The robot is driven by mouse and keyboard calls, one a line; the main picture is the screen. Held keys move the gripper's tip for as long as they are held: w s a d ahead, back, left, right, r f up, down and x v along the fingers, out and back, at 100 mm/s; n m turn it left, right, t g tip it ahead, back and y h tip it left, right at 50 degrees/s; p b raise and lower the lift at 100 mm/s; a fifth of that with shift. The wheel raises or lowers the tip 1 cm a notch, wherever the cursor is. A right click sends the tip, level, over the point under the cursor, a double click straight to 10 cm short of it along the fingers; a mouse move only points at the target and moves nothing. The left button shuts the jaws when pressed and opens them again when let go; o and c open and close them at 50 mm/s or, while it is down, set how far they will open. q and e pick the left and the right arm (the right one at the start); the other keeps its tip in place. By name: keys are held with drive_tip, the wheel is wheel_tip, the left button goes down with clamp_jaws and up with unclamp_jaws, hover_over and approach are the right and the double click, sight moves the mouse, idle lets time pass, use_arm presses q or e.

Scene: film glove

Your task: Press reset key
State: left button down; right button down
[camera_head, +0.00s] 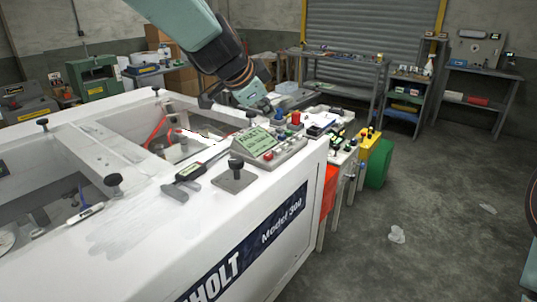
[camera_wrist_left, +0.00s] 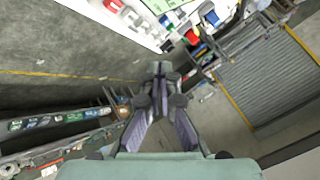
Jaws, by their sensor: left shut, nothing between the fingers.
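A grey control panel (camera_head: 285,153) sits on the near right corner of the white machine. Its green screen (camera_head: 255,141) shows a fault message, with small keys and a red button below it. I cannot tell which key is the reset key. My left gripper (camera_head: 264,104) is shut and empty, above and behind the panel, apart from it. In the left wrist view the shut fingers (camera_wrist_left: 160,70) point toward the machine's edge, and part of the green screen (camera_wrist_left: 160,5) shows at the top. My right gripper is not in view.
The white machine (camera_head: 110,240) has black knobs and an open recess. A dark-handled tool (camera_head: 190,178) lies left of the panel. Red and blue knobs (camera_head: 296,118) stand behind the panel. A yellow box (camera_head: 374,150) and green bin (camera_head: 378,168) stand beyond. The floor at right is mostly clear.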

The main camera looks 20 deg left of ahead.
use_arm(q)
drive_tip(key=b, duration=0.4)
hover_over(266, 155)
drive_tip(key=s, duration=0.1)
drive_tip(key=f, duration=0.5)
drive_tip(key=shift+d+f, duration=0.3)
drive_tip(key=shift+f, duration=0.05)
drive_tip(key=f, duration=0.1)
drive_tip(key=b, duration=0.1)
drive_tip(key=w+f+b, duration=0.1)
drive_tip(key=shift+a+f, duration=0.25)
drive_tip(key=shift+f, duration=0.1)
drive_tip(key=shift+f+b, duration=0.15)
drive_tip(key=shift+b, duration=0.15)
drive_tip(key=shift+s, duration=0.2)
drive_tip(key=shift+s+d+r, duration=0.2)
drive_tip(key=shift+s+r, duration=0.05)
drive_tip(key=shift+w+a+f, duration=0.2)
drive_tip(key=shift+w, duration=0.15)
drive_tip(key=shift+s+d+r, duration=0.15)
drive_tip(key=shift+s, duration=0.15)
drive_tip(key=shift+w, duration=0.1)
